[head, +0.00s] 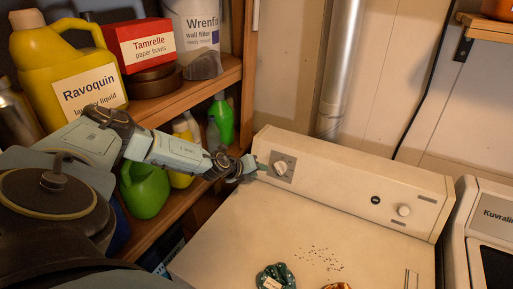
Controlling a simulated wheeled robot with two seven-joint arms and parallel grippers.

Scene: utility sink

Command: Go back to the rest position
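My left arm reaches in from the left across the front of the shelf. My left gripper (255,167) is at the left end of the cream machine's control panel (340,190). Its tip is close beside the round dial (280,168) on that panel. I cannot tell whether it touches the dial, or whether its fingers are open or shut. My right gripper is not in view.
Wooden shelves (205,84) at left hold a yellow jug (62,65), a red box (145,44), a white bucket (195,25) and green bottles. A green item (275,278) and dark specks lie on the machine top (235,235). A second appliance (485,215) stands right.

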